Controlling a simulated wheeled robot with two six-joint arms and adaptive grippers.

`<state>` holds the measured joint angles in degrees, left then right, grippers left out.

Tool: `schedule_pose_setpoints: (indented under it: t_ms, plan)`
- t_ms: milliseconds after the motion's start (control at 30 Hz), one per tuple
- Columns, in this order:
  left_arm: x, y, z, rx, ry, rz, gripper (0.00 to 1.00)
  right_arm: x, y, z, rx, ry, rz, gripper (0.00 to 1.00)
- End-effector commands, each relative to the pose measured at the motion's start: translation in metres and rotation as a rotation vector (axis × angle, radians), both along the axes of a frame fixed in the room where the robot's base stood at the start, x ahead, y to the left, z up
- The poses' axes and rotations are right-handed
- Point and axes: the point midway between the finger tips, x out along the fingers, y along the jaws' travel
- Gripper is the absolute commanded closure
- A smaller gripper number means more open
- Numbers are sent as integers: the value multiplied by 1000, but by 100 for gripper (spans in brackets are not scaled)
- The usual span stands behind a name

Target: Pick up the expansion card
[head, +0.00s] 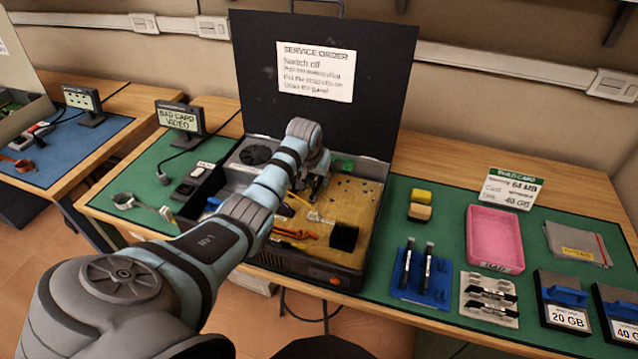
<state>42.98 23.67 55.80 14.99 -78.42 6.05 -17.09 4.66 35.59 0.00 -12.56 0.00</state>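My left arm reaches from the lower left into an open computer case (304,273). My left gripper (314,188) points down inside the case, near its back wall. It is small and partly behind my wrist, so I cannot tell whether its fingers are open or shut. A small green piece (344,163) shows just right of the gripper, at the back of the case. It may be part of the expansion card, but I cannot tell, and my arm hides much of that area. My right gripper is not in view.
The raised black lid (376,60) bears a service order sheet (316,71). Cables and a black block (344,237) lie in the case. A pink tray (495,238), blue memory holder (421,278) and drives (566,300) stand right. A "bad card video" display (179,120) stands left.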

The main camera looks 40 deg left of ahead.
Motion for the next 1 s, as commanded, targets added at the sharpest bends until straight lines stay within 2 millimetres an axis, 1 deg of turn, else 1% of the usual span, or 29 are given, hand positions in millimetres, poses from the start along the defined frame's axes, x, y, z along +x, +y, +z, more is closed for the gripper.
schedule_pose_setpoints:
  t_ms: [100, 133, 300, 633, 767, 867, 967, 1000]
  plan:
    - [0, 0, 2, 1, -1, -1, 71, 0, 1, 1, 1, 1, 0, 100]
    - [0, 0, 2, 1, -1, -1, 74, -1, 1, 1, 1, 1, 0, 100]
    - [0, -1, 2, -1, 0, -1, 100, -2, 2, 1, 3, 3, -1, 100]
    - [0, -1, 2, -1, 0, -1, 100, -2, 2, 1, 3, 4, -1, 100]
    - [1, -1, 8, -1, 0, -1, 100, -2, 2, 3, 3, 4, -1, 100]
    - [1, -1, 21, 0, -3, -2, 100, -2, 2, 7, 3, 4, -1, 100]
    - [2, -1, 42, 0, -4, -3, 100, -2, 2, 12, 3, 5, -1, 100]
    - [1, -1, 53, 0, -4, -3, 100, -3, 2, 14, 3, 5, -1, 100]
